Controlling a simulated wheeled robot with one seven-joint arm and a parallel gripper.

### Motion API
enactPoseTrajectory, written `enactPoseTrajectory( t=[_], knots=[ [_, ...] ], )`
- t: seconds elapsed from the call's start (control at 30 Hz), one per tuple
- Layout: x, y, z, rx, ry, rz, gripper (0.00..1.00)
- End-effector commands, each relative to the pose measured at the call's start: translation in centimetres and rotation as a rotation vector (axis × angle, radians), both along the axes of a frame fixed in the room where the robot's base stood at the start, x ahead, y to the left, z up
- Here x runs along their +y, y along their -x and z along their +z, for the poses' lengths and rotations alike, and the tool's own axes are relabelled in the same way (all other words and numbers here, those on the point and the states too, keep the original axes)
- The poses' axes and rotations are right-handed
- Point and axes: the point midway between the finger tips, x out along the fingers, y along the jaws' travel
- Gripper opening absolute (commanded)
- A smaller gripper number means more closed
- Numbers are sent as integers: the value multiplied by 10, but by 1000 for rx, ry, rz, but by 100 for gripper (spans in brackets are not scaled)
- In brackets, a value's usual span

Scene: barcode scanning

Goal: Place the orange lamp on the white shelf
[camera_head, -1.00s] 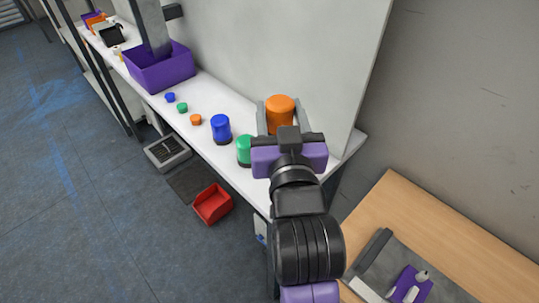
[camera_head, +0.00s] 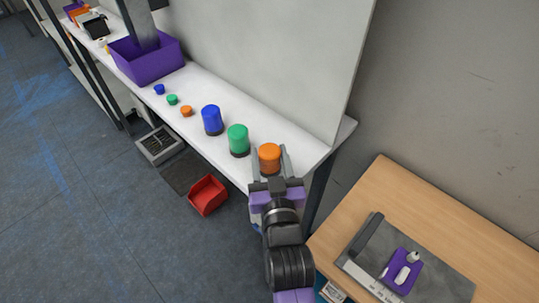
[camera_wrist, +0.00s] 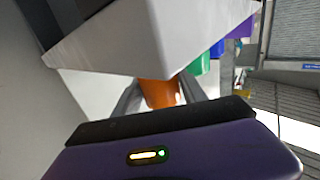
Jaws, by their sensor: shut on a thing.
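The orange lamp (camera_head: 269,156) is upright between the two fingers of my gripper (camera_head: 271,162), which is shut on it. It is at the near right end of the white shelf (camera_head: 290,135), in line with a green lamp (camera_head: 238,139) and a blue lamp (camera_head: 212,118). I cannot tell whether its base touches the shelf. In the wrist view the orange lamp (camera_wrist: 158,93) shows between the fingers, partly hidden by the white shelf (camera_wrist: 150,40).
Small blue, green and orange buttons (camera_head: 172,99) and a purple bin (camera_head: 147,62) are further along the shelf. A grey wall panel (camera_head: 280,60) stands behind. A red bin (camera_head: 208,195) is on the floor. A wooden table (camera_head: 450,235) is at the right.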

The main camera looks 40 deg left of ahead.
Motion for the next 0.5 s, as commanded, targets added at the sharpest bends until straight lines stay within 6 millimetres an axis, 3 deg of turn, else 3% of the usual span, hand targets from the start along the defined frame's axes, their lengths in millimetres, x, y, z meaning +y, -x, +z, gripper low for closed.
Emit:
enactPoseTrajectory(
  t=[0.37,0.4,0.5],
  knots=[
    [0,0,-4,-1,-1,0,6],
    [0,0,-4,-1,-1,0,53],
    [0,0,-3,-1,-1,0,71]
  ],
)
